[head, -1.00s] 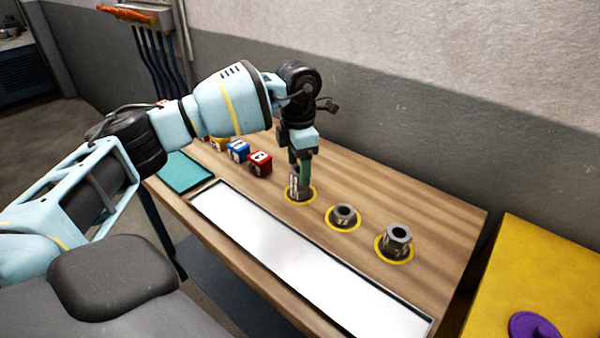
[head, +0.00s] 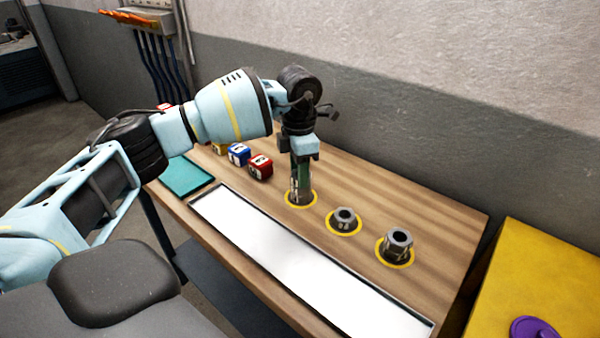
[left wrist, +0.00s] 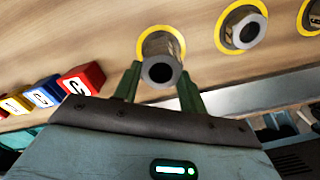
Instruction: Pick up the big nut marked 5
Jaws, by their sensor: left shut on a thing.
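A tall grey metal nut (head: 307,198) stands upright in the leftmost yellow ring on the wooden bench, partly hidden by my fingers. In the left wrist view the same nut (left wrist: 163,50) sits between the green fingertips, its round hole facing the camera. My left gripper (head: 300,182) points down and is shut on this nut. A shorter nut (head: 344,220) stands in the middle ring, and another big nut (head: 396,248) in the right ring. The marks on the nuts are too small to read. My right gripper is not in view.
A long white tray (head: 300,262) lies along the bench front. Red (head: 261,166) and blue (head: 238,153) marked blocks and a teal mat (head: 188,177) are at the left. A yellow surface with a purple round object (head: 535,329) is at the right.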

